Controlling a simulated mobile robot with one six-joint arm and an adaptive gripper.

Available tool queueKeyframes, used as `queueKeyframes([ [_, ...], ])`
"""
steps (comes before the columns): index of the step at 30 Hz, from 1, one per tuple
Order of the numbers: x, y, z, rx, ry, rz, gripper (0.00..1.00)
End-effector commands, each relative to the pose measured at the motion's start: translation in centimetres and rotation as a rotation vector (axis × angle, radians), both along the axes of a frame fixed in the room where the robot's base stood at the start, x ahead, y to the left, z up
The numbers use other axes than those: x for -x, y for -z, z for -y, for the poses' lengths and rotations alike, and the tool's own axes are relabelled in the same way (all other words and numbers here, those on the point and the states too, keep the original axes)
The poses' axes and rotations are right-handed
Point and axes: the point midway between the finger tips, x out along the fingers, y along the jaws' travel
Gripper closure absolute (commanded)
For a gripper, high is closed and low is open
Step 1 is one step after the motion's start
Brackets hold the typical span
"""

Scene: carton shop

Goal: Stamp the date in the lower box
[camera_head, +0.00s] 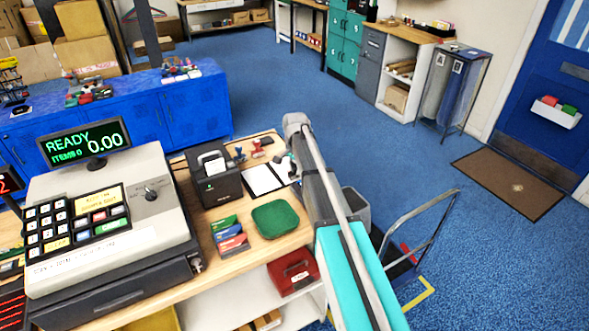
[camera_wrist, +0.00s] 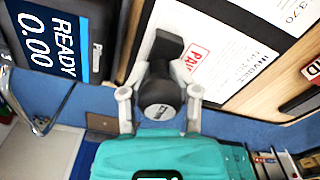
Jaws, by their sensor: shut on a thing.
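My gripper (camera_wrist: 160,100) is shut on a stamp with a round black handle (camera_wrist: 158,95), one grey finger on each side. The handle's small label is not clearly readable. The stamp's dark foot (camera_wrist: 168,46) is over or against the invoice (camera_wrist: 235,55); I cannot tell if it touches. The invoice is a white sheet on a dark-edged board, with a red PAID mark (camera_wrist: 196,58) beside the stamp. It also shows in the head view (camera_head: 262,180), partly behind my arm. The lower box is not discernible; the stamp hides part of the sheet.
A black device (camera_head: 212,175) and the cash register (camera_head: 110,235) stand left of the sheet. Stamps (camera_head: 260,143) lie behind it. A green tray (camera_head: 275,218) and a stack of coloured boxes (camera_head: 229,236) are in front. A trolley (camera_head: 425,225) stands on the floor at right.

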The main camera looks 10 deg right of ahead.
Motion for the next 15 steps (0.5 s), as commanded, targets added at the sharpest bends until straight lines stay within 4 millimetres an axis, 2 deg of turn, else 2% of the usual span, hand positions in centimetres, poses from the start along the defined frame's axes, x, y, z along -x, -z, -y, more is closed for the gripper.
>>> queueKeyframes([
  [15, 0.0, -2.9, 0.0, 0.000, 0.000, 0.000, 0.93],
])
